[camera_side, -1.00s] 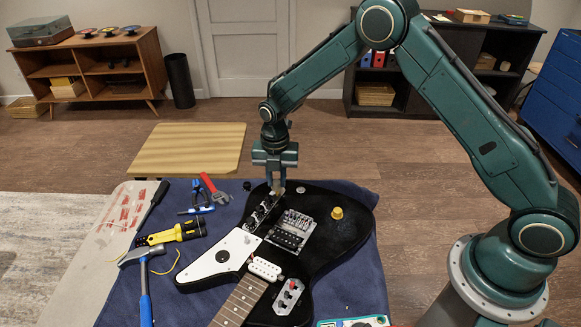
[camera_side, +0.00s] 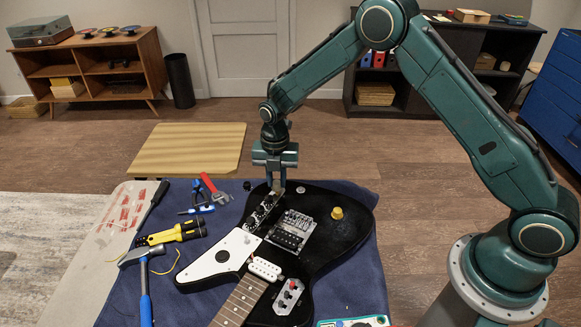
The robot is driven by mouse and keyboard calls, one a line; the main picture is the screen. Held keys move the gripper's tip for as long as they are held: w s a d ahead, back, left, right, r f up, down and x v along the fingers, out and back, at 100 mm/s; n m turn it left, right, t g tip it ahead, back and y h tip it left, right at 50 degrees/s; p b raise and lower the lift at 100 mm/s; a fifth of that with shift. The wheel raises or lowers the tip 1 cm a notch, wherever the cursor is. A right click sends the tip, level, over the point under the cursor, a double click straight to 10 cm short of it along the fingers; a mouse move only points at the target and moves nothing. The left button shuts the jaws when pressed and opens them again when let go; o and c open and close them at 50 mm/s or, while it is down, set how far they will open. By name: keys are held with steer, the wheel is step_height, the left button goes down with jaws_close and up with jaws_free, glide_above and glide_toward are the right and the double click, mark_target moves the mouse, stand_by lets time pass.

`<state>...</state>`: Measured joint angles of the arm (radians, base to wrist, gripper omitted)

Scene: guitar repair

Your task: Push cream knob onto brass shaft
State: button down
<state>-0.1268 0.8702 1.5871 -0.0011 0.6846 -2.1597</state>
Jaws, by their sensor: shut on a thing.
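A black guitar (camera_side: 322,232) lies on a blue cloth, its neck toward the bottom of the picture. A dark control plate with small metal parts (camera_side: 263,211) sits on its upper left part. My gripper (camera_side: 277,188) points straight down at the upper end of this plate. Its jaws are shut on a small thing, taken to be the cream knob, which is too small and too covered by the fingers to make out. The brass shaft cannot be told apart under the fingertips. I cannot tell whether knob and shaft touch.
A yellow knob (camera_side: 337,213) stands on the guitar body right of the bridge (camera_side: 291,230). A small black knob (camera_side: 247,185) lies near the cloth's upper edge.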

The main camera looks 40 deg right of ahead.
steer(key=shift+f, duration=0.8)
stand_by(0.5)
stand_by(0.4)
steer(key=c, duration=0.7)
jaws_free()
steer(key=shift+r, duration=0.15)
steer(key=shift+r, duration=3.4)
jaws_close()
